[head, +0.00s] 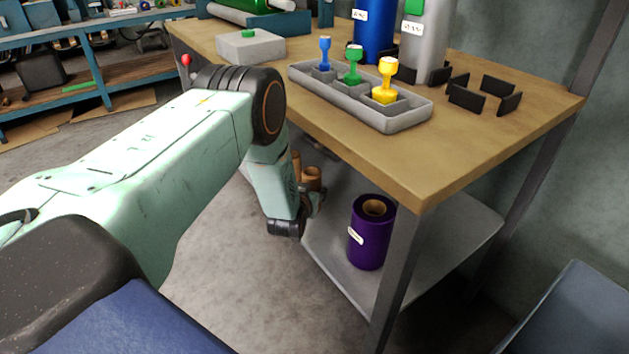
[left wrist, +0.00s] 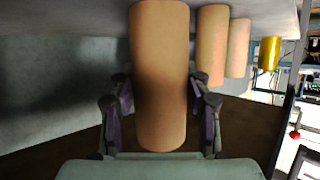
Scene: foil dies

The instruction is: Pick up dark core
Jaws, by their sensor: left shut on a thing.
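In the left wrist view a brown cardboard core (left wrist: 160,60) stands between the two fingers of my left gripper (left wrist: 161,100), which is shut on it. It looks brown, somewhat deeper in tone than the paler tan core (left wrist: 211,45) and another tan core (left wrist: 238,48) beside it; shading makes the difference hard to judge. In the head view my left gripper (head: 312,199) is low beside the bench, over the lower shelf, with brown cores (head: 313,177) partly hidden at it. My right gripper is not in view.
A purple roll (head: 371,232) stands on the lower shelf (head: 335,262), right of my gripper. The wooden bench top (head: 470,155) overhangs the shelf. On it are a grey tray (head: 408,118) with blue, green and yellow stamps and several dark brackets (head: 466,97). A bench leg (head: 397,290) stands in front.

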